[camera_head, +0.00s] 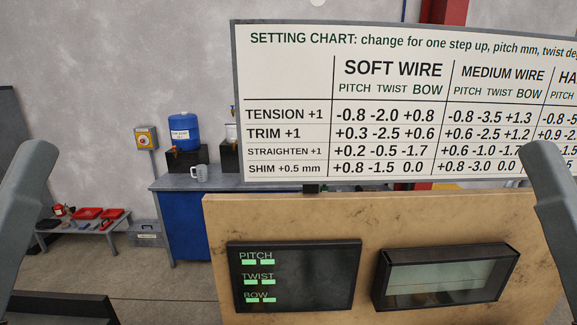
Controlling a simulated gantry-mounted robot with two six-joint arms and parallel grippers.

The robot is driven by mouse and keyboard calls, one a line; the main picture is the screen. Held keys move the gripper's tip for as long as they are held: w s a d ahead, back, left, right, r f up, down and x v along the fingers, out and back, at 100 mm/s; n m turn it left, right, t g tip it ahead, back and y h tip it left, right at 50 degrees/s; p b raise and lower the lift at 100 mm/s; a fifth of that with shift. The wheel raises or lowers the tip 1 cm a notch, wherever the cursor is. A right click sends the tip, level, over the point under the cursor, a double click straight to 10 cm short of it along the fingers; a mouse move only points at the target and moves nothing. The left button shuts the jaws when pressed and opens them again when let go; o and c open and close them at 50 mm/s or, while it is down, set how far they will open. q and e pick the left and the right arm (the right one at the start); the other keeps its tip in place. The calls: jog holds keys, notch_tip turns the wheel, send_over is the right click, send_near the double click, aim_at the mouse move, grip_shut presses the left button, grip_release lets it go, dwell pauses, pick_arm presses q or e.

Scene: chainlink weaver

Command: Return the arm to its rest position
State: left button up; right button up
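My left arm (28,205) shows as a grey link at the left edge of the head view. My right arm (556,195) shows as a grey link at the right edge. Both grippers are out of the picture, so I cannot see what they hold or touch. A dark-framed window (445,276) is set to the right of the display.
A white setting chart (290,75) stands above the panel. Behind are a blue workbench (188,232) with a grey mug (199,173) and a blue container (184,132), a low table with red items (88,213), and a grey toolbox (146,233). A dark edge (62,308) lies at lower left.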

pick_arm(q)
notch_tip(320, 180, up, 24)
jog(key=f+p, duration=0.1)
jog(key=p, duration=2)
pick_arm(e)
notch_tip(320, 180, up, 24)
jog(key=f, duration=0.1)
pick_arm(q)
notch_tip(320, 180, down, 20)
jog(key=b, duration=2.1)
pick_arm(e)
notch_tip(320, 180, down, 20)
pick_arm(q)
jog(key=shift+f, duration=0.15)
pick_arm(e)
jog(key=shift+f, duration=0.15)
